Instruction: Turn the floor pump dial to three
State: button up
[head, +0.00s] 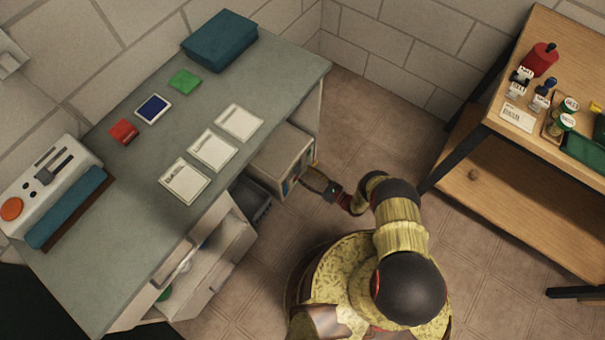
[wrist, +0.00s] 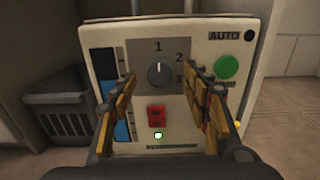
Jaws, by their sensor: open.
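The floor pump (head: 270,158) is a pale box under the right end of the bench in the head view. In the wrist view its front panel (wrist: 203,38) faces me. The dial (wrist: 159,74) is a dark round knob on a grey plate, with 1 above it, 2 at upper right and 3 at right, partly covered by my right finger. Its light mark points up, towards 1. My gripper (wrist: 161,76) is open, with one finger on each side of the dial and gaps between. In the head view my gripper (head: 314,178) is at the pump's front.
The panel also has a green button (wrist: 227,66), a red switch (wrist: 156,116) and a blue gauge strip (wrist: 121,118). A dark crate (wrist: 68,113) stands left of the pump. The bench (head: 255,85) overhangs it. A wooden rack (head: 480,172) stands at right, with bare floor between.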

aim_at(298, 171)
jog(key=shift+x, duration=1.5)
jog(key=shift+c, duration=0.6)
jog(key=c, duration=1)
